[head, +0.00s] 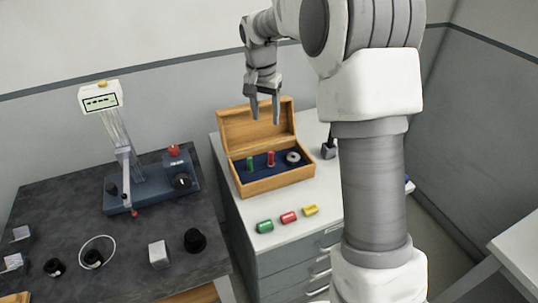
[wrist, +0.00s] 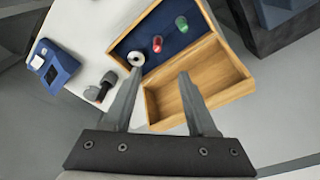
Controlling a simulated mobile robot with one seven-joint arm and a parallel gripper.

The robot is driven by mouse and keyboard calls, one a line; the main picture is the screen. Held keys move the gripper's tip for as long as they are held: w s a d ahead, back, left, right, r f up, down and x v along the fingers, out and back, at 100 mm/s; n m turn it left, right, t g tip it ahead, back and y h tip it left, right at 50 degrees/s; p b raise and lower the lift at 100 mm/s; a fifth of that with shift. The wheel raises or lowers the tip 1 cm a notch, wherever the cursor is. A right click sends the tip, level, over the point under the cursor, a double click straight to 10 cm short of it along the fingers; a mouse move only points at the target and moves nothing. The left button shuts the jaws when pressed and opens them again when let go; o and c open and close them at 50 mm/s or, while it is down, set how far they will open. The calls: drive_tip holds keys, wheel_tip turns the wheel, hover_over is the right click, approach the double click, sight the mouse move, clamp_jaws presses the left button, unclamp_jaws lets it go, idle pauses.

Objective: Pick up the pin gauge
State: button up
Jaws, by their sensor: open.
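A wooden case (head: 270,184) stands open on the white cabinet top, its lid tilted back. In its dark blue insert stand a green pin (head: 250,163) and a red pin (head: 271,158), with a pale metal ring (head: 293,157) at the right. I cannot tell which piece is the pin gauge. The wrist view also shows the green pin (wrist: 181,22), the red pin (wrist: 157,43) and the ring (wrist: 136,59). My gripper (head: 265,120) is open and empty, pointing down above the case near its raised lid; its fingers (wrist: 163,73) frame part of the case.
Green (head: 264,226), red (head: 288,217) and yellow (head: 311,210) pieces lie before the case. A small dark tool (head: 328,150) stands right of it. A blue device (wrist: 52,66) is farther along. The dark bench (head: 60,215) at left holds a gauge stand (head: 150,185) and several small parts.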

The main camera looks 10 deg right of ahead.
sight(271, 152)
drive_tip(key=f, duration=0.4)
drive_tip(key=w+f, duration=0.1)
drive_tip(key=f, duration=0.2)
drive_tip(key=d+f, duration=0.1)
drive_tip(key=f, duration=0.3)
drive_tip(key=shift+w+f, duration=0.2)
drive_tip(key=shift+f, duration=0.1)
drive_tip(key=shift+w+d+f+p, duration=0.1)
drive_tip(key=shift+d+f, duration=0.05)
drive_tip(key=shift+f, duration=0.7)
drive_tip(key=shift+w+d+f+p, duration=0.1)
drive_tip(key=shift+d+f, duration=0.05)
drive_tip(key=shift+f, duration=0.75)
drive_tip(key=shift+w+d+f+p, duration=0.1)
drive_tip(key=shift+d+f, duration=0.05)
drive_tip(key=shift+f, duration=0.7)
drive_tip(key=shift+c, duration=0.3)
clamp_jaws()
